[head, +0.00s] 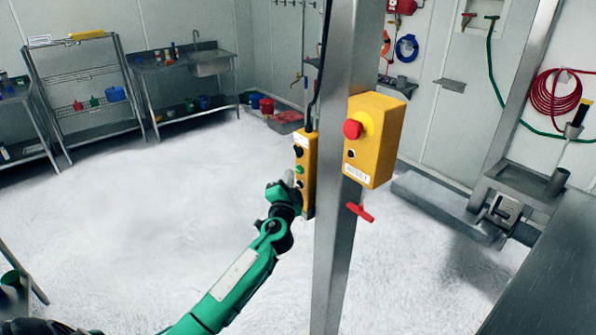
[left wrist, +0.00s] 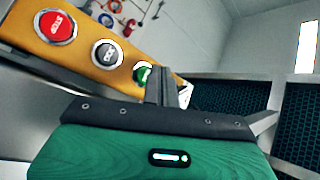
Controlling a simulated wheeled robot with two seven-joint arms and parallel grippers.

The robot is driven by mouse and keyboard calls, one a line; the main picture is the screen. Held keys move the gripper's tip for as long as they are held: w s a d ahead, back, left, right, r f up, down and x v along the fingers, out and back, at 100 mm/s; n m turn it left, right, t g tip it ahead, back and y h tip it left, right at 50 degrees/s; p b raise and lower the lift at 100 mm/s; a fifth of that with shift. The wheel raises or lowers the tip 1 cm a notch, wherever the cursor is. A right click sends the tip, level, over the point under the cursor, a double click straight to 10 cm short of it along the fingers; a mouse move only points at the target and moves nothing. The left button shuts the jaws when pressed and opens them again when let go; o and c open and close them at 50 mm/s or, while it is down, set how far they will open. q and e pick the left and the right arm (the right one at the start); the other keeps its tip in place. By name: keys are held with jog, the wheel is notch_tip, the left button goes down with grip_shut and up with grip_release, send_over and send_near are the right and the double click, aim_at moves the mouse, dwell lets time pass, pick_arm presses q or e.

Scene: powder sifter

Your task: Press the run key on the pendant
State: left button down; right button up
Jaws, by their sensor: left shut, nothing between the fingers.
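The yellow pendant (head: 308,158) hangs beside a steel post, its row of round buttons facing left. In the left wrist view the pendant (left wrist: 88,58) shows a red button (left wrist: 55,27), a grey and black button (left wrist: 107,53) and a green button (left wrist: 141,72). My left gripper (head: 289,176) is shut and empty, its fingertips at the pendant's face near the green button. In the left wrist view the fingertips (left wrist: 161,72) partly cover the green button. I cannot tell whether they touch it. My right gripper is not in view.
The steel post (head: 335,240) stands just right of the pendant. It carries a yellow box (head: 380,130) with a red mushroom button (head: 353,129) and a red handle (head: 360,212) below. The white-dusted floor (head: 150,210) to the left is clear.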

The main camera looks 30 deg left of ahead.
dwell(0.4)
pick_arm(q)
jog(key=shift+w+d+b, duration=0.2)
jog(key=shift+w+b, duration=0.15)
jog(key=shift+w, duration=0.05)
jog(key=shift+w+d+b, duration=0.15)
jog(key=shift+w+b, duration=0.2)
dwell(0.7)
dwell(0.3)
jog(key=shift+s+a, duration=0.3)
jog(key=shift+s, duration=0.45)
jog(key=s, duration=0.1)
jog(key=s+a, duration=0.1)
jog(key=s, duration=0.1)
jog(key=s+a, duration=0.1)
jog(key=shift+s, duration=0.3)
dwell(0.6)
